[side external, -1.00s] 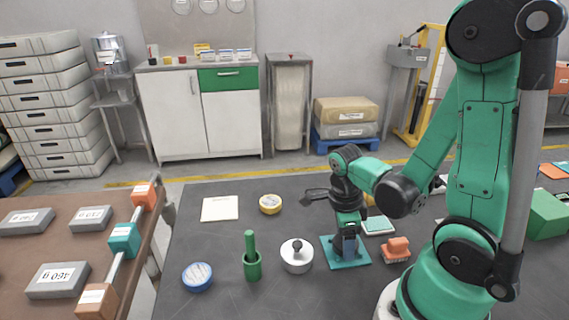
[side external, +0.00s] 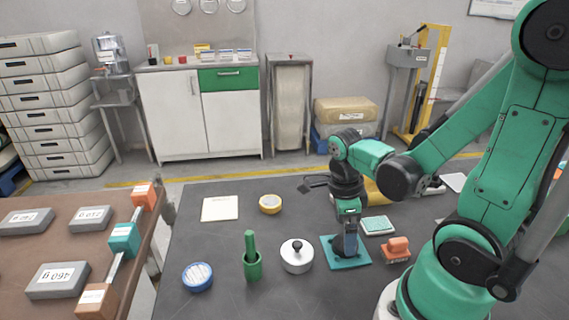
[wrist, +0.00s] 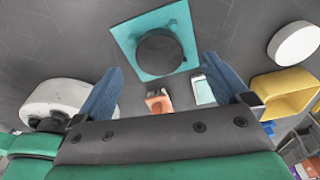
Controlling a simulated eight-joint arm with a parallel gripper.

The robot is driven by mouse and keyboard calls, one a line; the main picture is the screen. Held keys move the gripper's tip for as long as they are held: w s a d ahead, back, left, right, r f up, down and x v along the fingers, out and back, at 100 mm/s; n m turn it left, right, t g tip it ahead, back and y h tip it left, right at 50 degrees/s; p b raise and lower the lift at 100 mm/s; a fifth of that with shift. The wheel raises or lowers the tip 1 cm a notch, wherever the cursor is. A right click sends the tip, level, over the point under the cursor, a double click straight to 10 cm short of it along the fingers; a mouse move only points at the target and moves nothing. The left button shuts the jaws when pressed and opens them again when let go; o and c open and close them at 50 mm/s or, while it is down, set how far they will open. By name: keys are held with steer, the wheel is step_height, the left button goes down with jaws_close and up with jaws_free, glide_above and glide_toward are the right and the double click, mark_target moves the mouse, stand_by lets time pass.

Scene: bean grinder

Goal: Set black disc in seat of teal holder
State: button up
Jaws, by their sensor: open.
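The teal holder (side external: 361,256) is a flat square plate on the dark table. The wrist view shows the holder (wrist: 124,34) with the black disc (wrist: 158,54) over its middle. The disc looks to lie flat there, but I cannot tell how deep it sits. My gripper (wrist: 162,65) is open, its blue fingers apart on either side of the disc in the wrist view.
A silver round pot with a black knob (side external: 297,256) stands left of the holder. An orange block (side external: 396,250) is to its right, a pale green-edged pad (side external: 377,225) behind.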

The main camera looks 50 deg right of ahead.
mark_target(337, 243)
step_height(337, 243, up, 9)
steer(key=w+a+n+t, duration=0.4)
steer(key=n, duration=1)
steer(key=w+a+n+t, duration=0.3)
steer(key=w+n+t, duration=0.1)
steer(key=n, duration=1)
steer(key=shift+w+a+r+n+y, duration=0.3)
steer(key=shift+a+r+n+y, duration=0.1)
steer(key=shift+r, duration=0.05)
